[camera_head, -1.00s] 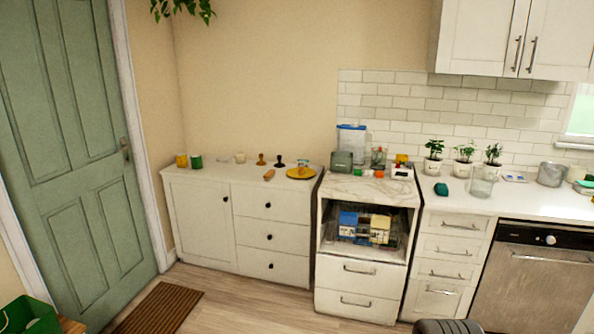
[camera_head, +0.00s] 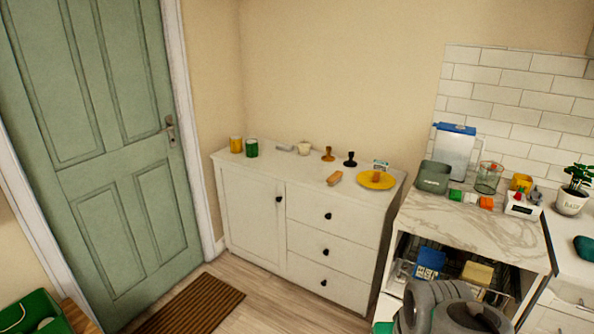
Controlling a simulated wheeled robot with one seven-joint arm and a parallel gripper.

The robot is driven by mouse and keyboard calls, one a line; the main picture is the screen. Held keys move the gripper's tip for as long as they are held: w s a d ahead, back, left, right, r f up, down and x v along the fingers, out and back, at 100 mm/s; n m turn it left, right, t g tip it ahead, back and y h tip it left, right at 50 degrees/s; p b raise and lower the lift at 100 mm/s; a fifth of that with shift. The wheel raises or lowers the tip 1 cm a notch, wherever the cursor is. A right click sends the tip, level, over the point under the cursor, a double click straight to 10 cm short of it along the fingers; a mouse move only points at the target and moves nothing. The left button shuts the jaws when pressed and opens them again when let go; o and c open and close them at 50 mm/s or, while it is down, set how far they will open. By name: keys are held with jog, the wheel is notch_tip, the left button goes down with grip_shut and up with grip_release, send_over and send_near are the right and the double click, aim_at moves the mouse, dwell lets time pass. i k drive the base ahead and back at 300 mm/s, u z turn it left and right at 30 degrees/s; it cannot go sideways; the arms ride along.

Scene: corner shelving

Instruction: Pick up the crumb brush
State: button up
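On top of the white dresser (camera_head: 250,210), a small tan-brown oblong piece (camera_head: 335,178) lies near the front edge, left of a yellow plate (camera_head: 385,183). It looks like the crumb brush, but bristles are too small to make out. Grey rounded links of my arm show at the bottom right, in front of the marble-topped cabinet and well short of the dresser. My gripper's fingers do not show, so I cannot see what they hold.
The dresser also bears a yellow mug (camera_head: 236,145), a green mug (camera_head: 252,148), a small pale cup (camera_head: 304,148) and two knobbed stamp-like pieces (camera_head: 328,154). A marble-topped cabinet (camera_head: 465,222) stands to the right, with a pitcher (camera_head: 454,150). Floor before the dresser is clear except a doormat (camera_head: 190,305).

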aim_at(333, 179)
jog(key=u, duration=0.1)
jog(key=i, duration=0.85)
